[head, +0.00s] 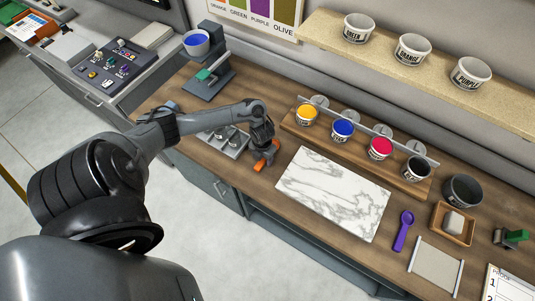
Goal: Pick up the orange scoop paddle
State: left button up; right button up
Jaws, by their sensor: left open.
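My left arm reaches in from the left over the wooden counter. Its dark gripper (264,155) points down and is open, right over the orange scoop paddle (260,166). Only small orange parts of the paddle show below and beside the fingers; the rest is hidden behind the gripper. I cannot tell whether the fingers touch it. My right gripper is not in view.
A marble slab (333,192) lies to the right of the gripper, with a purple scoop (403,230) beyond it. A grey metal tray (231,147) sits just left. Ink cups stand in a wooden rack (321,133) behind. The counter's front edge is close.

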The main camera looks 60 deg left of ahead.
aim_at(265, 162)
pick_arm(q)
jog(key=shift+f, duration=0.2)
grip_shut()
jog(key=shift+r, duration=0.15)
dwell(0.3)
jog(key=shift+r, duration=0.5)
jog(key=r, duration=0.1)
jog(key=d+r, duration=0.1)
jog(key=r, duration=0.1)
jog(key=shift+w+d+r, duration=0.1)
jog(key=shift+r, duration=0.2)
jog(key=d+r+p, duration=0.3)
jog(key=d+r, duration=0.3)
jog(key=d, duration=0.4)
jog(key=shift+d, duration=0.2)
